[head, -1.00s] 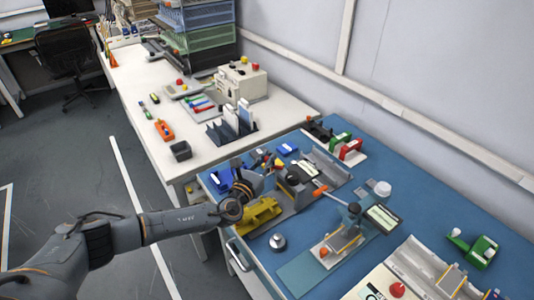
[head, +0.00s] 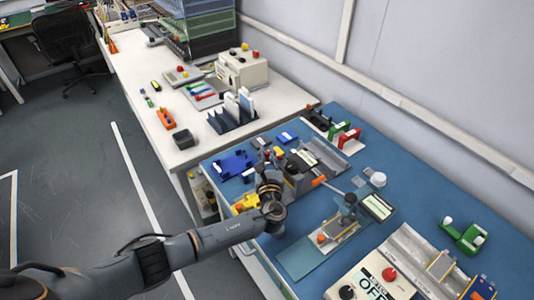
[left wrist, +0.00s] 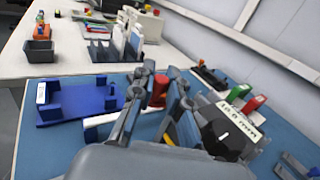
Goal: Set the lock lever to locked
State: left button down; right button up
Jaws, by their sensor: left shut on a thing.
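My left gripper (head: 268,160) reaches over the grey fixture (head: 303,165) on the blue bench, its arm coming in from the lower left. In the left wrist view its two fingers (left wrist: 158,92) stand on either side of a small red knob (left wrist: 159,86), which I take to be the lock lever's end. The gripper is shut on it. A dark block with a "10.0 mm" label (left wrist: 238,122) is just right of the fingers. The lever's shaft and its locked mark are hidden. My right gripper is not in view.
A blue holder (head: 234,165) lies left of the gripper, and a yellow part (head: 246,203) is partly behind my arm. An orange-tipped handle (head: 319,181) and a press stand (head: 349,207) are to the right. Green and red pieces (head: 345,137) stand behind.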

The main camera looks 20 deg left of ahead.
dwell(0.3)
pick_arm(q)
jog(key=c, duration=1.3)
grip_release()
jog(key=v, duration=1.2)
